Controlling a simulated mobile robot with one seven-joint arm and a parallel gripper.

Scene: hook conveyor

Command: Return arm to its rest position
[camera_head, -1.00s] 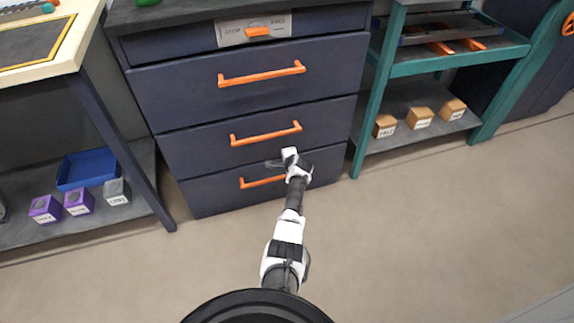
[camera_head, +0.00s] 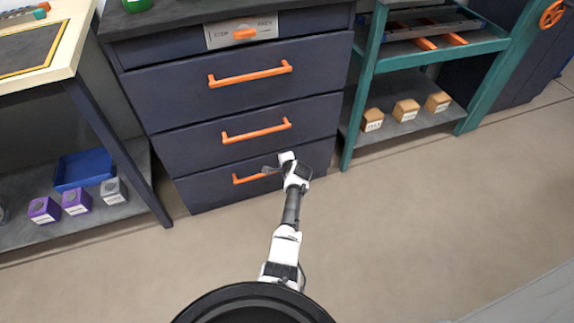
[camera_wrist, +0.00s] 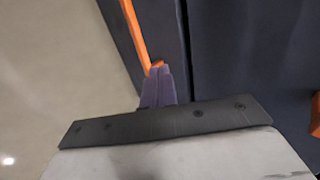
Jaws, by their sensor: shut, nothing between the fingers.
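My gripper (camera_head: 270,170) is at the end of my outstretched arm, low in front of the dark blue drawer cabinet (camera_head: 240,105). In the wrist view its fingers (camera_wrist: 158,88) are pressed together with nothing between them. They point toward an orange drawer handle (camera_wrist: 135,32); whether they touch it I cannot tell. In the head view the gripper overlaps the right end of the lowest orange handle (camera_head: 248,178). All the cabinet's drawers look closed.
A teal shelf rack (camera_head: 362,105) with several tan boxes (camera_head: 406,110) stands right of the cabinet. A workbench (camera_head: 75,30) is on the left, with a blue tray (camera_head: 84,169) and purple boxes (camera_head: 76,201) on its lower shelf. The floor (camera_head: 430,210) to the right is clear.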

